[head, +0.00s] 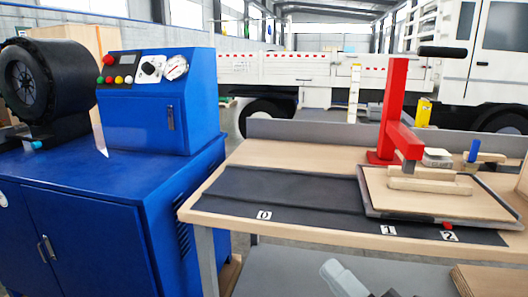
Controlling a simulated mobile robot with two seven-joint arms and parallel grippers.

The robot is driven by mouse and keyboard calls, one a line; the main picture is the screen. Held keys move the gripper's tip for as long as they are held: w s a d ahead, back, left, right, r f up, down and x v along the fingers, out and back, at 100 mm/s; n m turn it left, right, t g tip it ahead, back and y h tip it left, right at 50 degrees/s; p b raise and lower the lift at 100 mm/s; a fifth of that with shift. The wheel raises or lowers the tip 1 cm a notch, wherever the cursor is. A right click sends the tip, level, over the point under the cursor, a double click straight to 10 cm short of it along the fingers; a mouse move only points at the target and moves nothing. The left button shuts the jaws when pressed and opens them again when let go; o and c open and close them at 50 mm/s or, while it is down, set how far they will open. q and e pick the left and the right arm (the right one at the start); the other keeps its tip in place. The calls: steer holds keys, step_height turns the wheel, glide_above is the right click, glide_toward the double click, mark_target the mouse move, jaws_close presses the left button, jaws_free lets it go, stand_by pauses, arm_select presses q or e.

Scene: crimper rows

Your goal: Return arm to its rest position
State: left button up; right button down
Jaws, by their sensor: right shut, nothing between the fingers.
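My right gripper (343,277) shows at the bottom edge, below the front edge of the wooden workbench (300,229). It is grey, shut and empty, and stands apart from the bench and everything on it. Most of the right arm is cut off by the frame. My left gripper is not in view.
A black mat (270,190) marked 0, 1 and 2 lies on the bench. A framed wooden board (420,203) and a red press (392,115) stand at its right. A blue crimping machine (150,185) fills the left. Cardboard (490,279) lies at lower right.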

steer(key=s+d+f+m+h, duration=0.1)
steer(key=d+f+m+h, duration=0.2)
steer(key=f+m+h, duration=0.35)
steer(key=s+d+f+m+h, duration=0.1)
steer(key=d+f+m+h, duration=0.2)
steer(key=f+m, duration=0.7)
steer(key=s+d+f+m+g+h, duration=0.25)
steer(key=s+f+m+g, duration=0.45)
steer(key=s+f+m, duration=0.5)
step_height(320, 180, up, 8)
steer(key=n+p, duration=0.3)
steer(key=p, duration=0.9)
steer(key=shift+w+d+f+h, duration=0.25)
steer(key=shift+w+d+h, duration=0.05)
